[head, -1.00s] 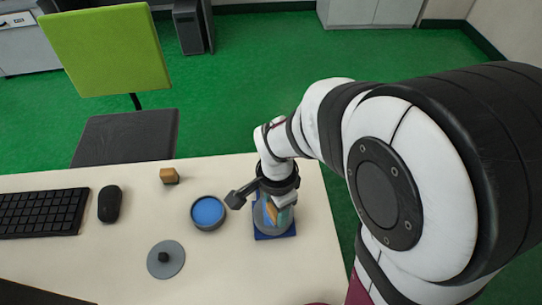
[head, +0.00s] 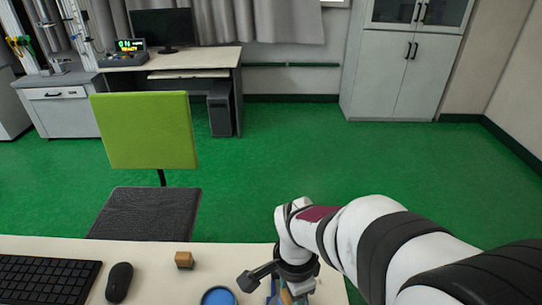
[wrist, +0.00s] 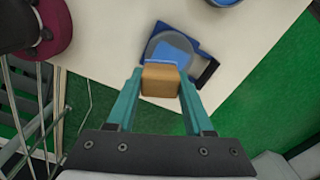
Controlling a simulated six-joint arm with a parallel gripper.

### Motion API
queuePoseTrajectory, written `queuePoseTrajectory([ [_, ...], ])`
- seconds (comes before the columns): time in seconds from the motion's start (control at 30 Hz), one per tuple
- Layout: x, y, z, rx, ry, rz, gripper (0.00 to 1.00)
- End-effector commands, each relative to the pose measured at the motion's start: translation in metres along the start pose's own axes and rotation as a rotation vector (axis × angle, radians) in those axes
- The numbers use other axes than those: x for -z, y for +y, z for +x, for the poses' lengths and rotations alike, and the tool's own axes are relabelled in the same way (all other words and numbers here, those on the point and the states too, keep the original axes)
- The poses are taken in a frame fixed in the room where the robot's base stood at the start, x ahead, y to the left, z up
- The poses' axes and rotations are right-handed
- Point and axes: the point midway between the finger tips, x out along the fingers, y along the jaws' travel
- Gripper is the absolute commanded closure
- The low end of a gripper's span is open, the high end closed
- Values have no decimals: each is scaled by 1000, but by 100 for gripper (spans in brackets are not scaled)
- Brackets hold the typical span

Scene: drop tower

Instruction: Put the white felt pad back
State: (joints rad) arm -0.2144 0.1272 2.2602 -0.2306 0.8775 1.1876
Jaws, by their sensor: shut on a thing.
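I cannot make out a white felt pad in any view. In the wrist view, my gripper (wrist: 161,74) is shut on a tan wooden block (wrist: 160,84), with a teal finger on each side. Beyond the block, a clear round container with blue inside (wrist: 172,50) stands on a dark blue base (wrist: 207,68); the block hides part of it. I cannot tell the height between block and container. In the head view, my gripper (head: 288,292) is at the bottom edge, mostly cut off.
Another small wooden block (head: 184,260), a blue round dish (head: 218,297), a black mouse (head: 119,282) and a keyboard (head: 45,280) lie on the cream table (head: 140,252). A green-backed chair (head: 145,130) stands behind it. The table's right edge is close to my gripper.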

Motion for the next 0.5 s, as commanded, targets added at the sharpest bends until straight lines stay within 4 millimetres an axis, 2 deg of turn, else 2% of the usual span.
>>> queuePoseTrajectory([
  [0.17, 10, -63, 0, -2, 1, 114, 100],
  [0.3, 19, -122, 8, -5, 1, 237, 100],
  [0.4, 23, -154, 15, -5, 0, 313, 100],
  [0.5, 25, -172, 20, -3, 0, 355, 100],
])
